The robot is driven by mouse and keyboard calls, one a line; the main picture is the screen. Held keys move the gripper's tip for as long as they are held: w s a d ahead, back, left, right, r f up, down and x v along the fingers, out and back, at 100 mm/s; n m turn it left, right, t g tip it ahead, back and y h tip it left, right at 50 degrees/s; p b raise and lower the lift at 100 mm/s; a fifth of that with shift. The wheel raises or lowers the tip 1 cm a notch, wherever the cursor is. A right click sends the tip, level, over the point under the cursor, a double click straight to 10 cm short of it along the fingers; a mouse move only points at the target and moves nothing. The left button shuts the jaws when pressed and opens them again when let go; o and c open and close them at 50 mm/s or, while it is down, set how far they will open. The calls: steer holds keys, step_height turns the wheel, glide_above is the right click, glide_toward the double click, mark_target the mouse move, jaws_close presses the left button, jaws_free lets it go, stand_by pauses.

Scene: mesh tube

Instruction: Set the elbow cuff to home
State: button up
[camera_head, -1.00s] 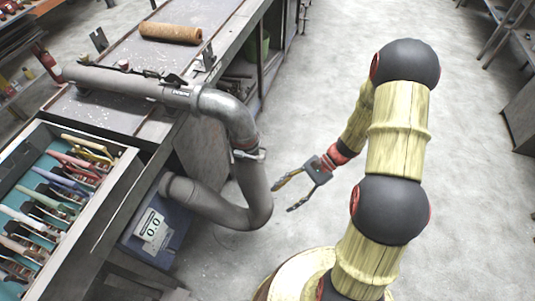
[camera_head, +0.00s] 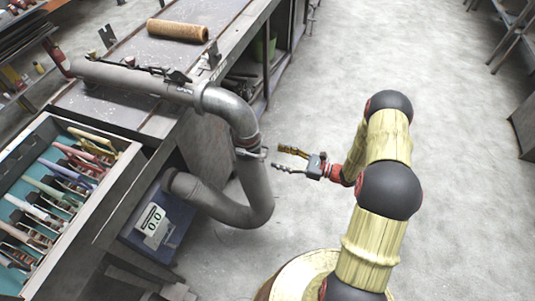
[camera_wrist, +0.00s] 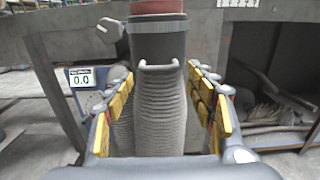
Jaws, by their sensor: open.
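The elbow cuff (camera_head: 246,143) is a grey collar with a reddish band, where the bent metal elbow (camera_head: 230,104) meets the hanging mesh tube (camera_head: 256,190). In the wrist view the cuff (camera_wrist: 157,42) is upright at top centre, with a light handle (camera_wrist: 158,66) at its lower edge. My gripper (camera_head: 278,159) is open, just right of the cuff and apart from it in the head view. In the wrist view its yellow-padded fingers (camera_wrist: 161,78) stand either side of the ribbed mesh tube, below the cuff. No home mark is legible.
A blue box with a display (camera_head: 154,219) reading 0.0 sits by the tube's lower end. The workbench (camera_head: 115,105) carries the metal pipe and a brown roll (camera_head: 177,30). A drawer of tools (camera_head: 62,190) is at left.

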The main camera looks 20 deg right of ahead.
mark_target(267, 153)
steer(key=b+x, duration=0.1)
steer(key=x, duration=0.4)
steer(key=shift+w+a, duration=0.25)
steer(key=shift+a, duration=0.1)
steer(key=shift+c, duration=1.2)
steer(key=c, duration=1.1)
steer(key=shift+r, duration=0.1)
steer(key=shift+w+r+p, duration=0.15)
steer(key=shift+r+p, duration=0.85)
steer(key=shift+r, duration=0.6)
steer(key=o, duration=1.3)
steer(key=shift+o, duration=0.2)
steer(key=shift+f, duration=0.15)
